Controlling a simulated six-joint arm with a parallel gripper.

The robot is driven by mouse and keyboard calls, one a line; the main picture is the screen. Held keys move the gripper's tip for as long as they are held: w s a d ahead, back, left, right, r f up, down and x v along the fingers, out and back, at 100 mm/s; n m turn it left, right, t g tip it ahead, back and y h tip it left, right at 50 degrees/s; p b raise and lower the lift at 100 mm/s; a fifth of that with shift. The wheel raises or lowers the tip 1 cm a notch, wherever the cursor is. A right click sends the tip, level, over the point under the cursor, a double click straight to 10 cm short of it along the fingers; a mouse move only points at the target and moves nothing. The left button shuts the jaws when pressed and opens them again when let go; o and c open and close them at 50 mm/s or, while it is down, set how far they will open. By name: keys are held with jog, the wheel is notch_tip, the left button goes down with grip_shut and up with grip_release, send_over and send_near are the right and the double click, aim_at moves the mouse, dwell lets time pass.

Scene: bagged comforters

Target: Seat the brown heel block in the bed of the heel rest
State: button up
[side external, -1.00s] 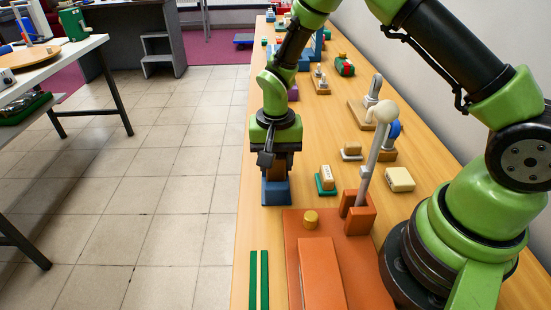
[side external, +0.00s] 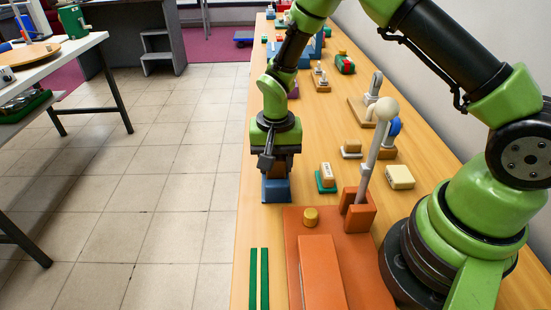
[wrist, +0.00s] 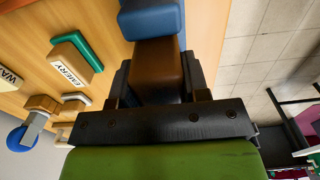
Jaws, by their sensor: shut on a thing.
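The brown heel block (wrist: 158,72) is held between the two dark fingers of my gripper (wrist: 160,80) in the wrist view. In the side external view my gripper (side external: 276,162) points straight down above the blue heel rest (side external: 277,190), with only a thin strip of brown visible between them. In the wrist view the blue heel rest (wrist: 152,20) lies directly beyond the block's end, and the two look lined up and very close or touching. The bed is hidden, so I cannot tell whether the block is inside it.
A green-based block (side external: 326,179) and a cream block (side external: 399,177) lie to the right. Two green strips (side external: 259,278) lie near the table's left edge.

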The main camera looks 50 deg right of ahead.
jog(key=shift+f, duration=0.7)
jog(key=o, duration=1.5)
jog(key=shift+o, duration=0.2)
jog(key=shift+r, duration=0.1)
jog(key=shift+r, duration=3.35)
notch_tip(320, 180, up, 10)
jog(key=shift+r, duration=0.1)
